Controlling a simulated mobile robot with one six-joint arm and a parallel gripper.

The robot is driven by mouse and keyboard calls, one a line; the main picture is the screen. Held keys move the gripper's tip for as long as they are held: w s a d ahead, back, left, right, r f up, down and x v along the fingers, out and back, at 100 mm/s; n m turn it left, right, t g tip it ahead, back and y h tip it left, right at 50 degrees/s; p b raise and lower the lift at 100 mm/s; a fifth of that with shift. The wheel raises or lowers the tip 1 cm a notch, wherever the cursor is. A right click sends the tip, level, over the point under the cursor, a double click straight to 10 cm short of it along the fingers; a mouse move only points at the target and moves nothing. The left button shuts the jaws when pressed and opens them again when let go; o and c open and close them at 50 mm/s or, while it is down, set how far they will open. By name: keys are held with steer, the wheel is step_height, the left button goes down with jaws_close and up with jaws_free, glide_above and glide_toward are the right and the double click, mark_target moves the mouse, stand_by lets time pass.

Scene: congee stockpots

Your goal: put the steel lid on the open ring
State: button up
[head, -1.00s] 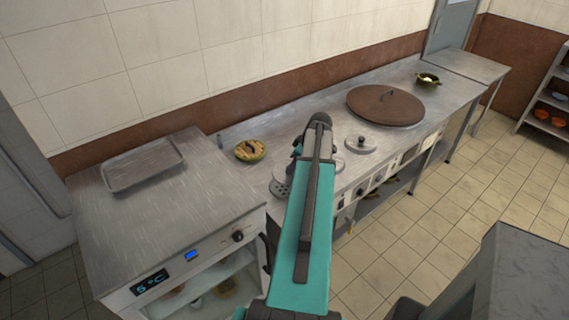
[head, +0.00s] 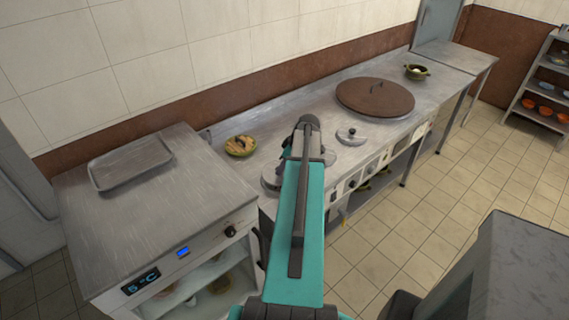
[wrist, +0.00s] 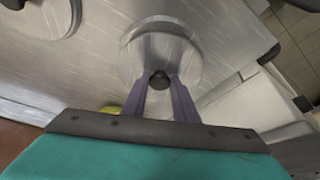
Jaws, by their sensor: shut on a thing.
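A round steel lid (wrist: 160,48) with a black knob (wrist: 160,79) fills the middle of the wrist view. My gripper (wrist: 160,85) is shut on the knob, with one purple finger on each side. The lid looks about level, above the steel counter top. I cannot tell whether it touches what lies under it. The open ring is not clearly visible.
A second steel lid (head: 351,136) with a black knob sits right of my arm. Beyond it are a large brown lid (head: 375,97) and a small pot (head: 417,72). A tray (head: 131,163) lies on the fridge top.

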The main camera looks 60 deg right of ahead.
steer(key=shift+f, duration=0.95)
steer(key=shift+b, duration=0.6)
stand_by(1.0)
steer(key=shift+f+b, duration=0.45)
steer(key=shift+f, duration=0.1)
stand_by(0.4)
steer(key=o, duration=0.8)
steer(key=shift+r, duration=0.1)
